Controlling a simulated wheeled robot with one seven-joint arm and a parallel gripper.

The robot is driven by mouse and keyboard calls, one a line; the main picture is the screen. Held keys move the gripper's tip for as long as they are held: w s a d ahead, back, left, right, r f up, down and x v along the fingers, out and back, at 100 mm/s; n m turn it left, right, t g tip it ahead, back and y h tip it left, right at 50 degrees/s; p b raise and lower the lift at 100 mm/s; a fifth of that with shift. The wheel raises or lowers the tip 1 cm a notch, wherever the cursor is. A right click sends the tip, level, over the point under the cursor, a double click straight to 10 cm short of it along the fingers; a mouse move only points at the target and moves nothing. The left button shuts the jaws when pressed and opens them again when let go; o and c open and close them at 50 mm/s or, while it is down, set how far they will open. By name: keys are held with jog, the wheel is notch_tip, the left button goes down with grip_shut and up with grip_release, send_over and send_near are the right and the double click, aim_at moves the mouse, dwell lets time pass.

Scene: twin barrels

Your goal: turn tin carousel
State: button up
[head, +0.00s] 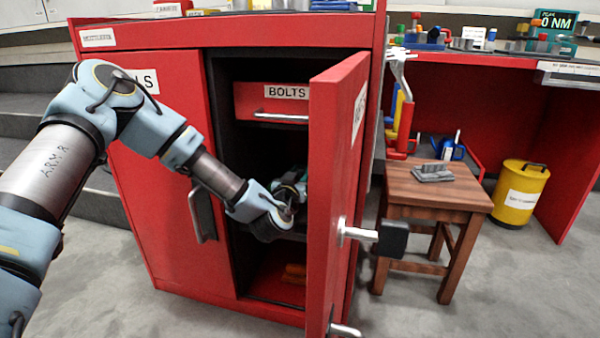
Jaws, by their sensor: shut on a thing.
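My gripper (288,212) reaches into the open right side of the red cabinet, at the middle shelf. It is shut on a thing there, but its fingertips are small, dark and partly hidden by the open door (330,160). A small dark and teal shape (294,180) sits right at the gripper. It appears to be part of the tin carousel, most of which is hidden behind the door's edge. I cannot make out separate tins or which way the carousel is turned.
The door stands open toward me, close to the right of my wrist. A red BOLTS drawer (272,102) is above my gripper. The left door (165,180) is closed. A wooden stool (437,190) and a yellow can (520,192) stand at the right.

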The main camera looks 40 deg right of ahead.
grip_shut()
dwell(0.7)
jog(key=shift+w+a+r+m+g+h, duration=0.15)
jog(key=shift+w+m+g+h, duration=0.1)
jog(key=shift+m+g+h, duration=0.4)
jog(key=shift+w+m+g+h, duration=0.1)
jog(key=shift+m+g+h, duration=0.3)
jog(key=shift+m+g, duration=0.7)
jog(key=shift+w+m+g+h, duration=0.1)
jog(key=shift+m+g+h, duration=0.35)
jog(key=shift+g, duration=1.1)
jog(key=o, duration=1)
grip_release()
jog(key=shift+c, duration=0.2)
